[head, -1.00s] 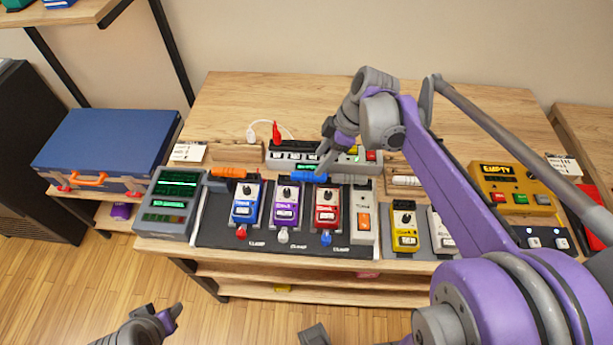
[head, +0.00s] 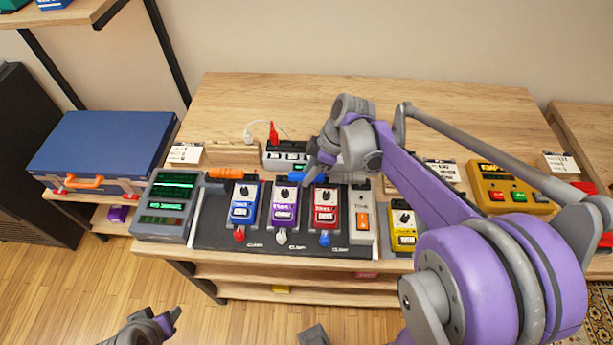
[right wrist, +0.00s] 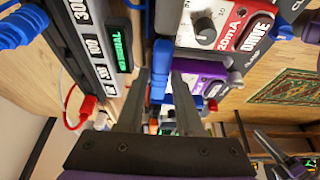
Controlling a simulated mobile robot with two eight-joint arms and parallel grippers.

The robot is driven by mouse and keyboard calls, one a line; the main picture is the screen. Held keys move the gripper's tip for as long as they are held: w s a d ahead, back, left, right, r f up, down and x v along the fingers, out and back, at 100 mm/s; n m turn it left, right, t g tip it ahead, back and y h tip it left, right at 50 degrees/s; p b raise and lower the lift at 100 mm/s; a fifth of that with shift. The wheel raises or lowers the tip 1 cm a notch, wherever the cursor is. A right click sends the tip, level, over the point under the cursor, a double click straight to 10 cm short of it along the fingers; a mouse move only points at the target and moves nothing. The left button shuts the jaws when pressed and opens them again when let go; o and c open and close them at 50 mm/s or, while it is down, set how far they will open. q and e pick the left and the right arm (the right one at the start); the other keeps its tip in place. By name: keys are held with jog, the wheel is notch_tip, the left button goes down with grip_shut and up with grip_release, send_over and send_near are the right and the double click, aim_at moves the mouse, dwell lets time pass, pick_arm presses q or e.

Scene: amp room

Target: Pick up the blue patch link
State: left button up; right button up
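The blue patch link (head: 295,176) is a short blue bar lying behind the purple and red pedals on the pedalboard. My right gripper (head: 309,178) is over its right part and hides some of it in the head view. In the right wrist view the link (right wrist: 160,72) shows in the gap between the two fingertips of the right gripper (right wrist: 161,78), which is open. I cannot tell whether the fingers touch it. My left gripper (head: 170,318) is low at the bottom left, away from the table, and its opening is unclear.
Blue (head: 243,205), purple (head: 284,207) and red (head: 325,209) pedals stand in front of the link. A power strip (head: 284,158) with a red plug (head: 273,133) is behind it. An orange link (head: 227,173) lies left. The table's back is clear.

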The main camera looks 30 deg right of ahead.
grip_shut()
jog(key=shift+r, duration=0.1)
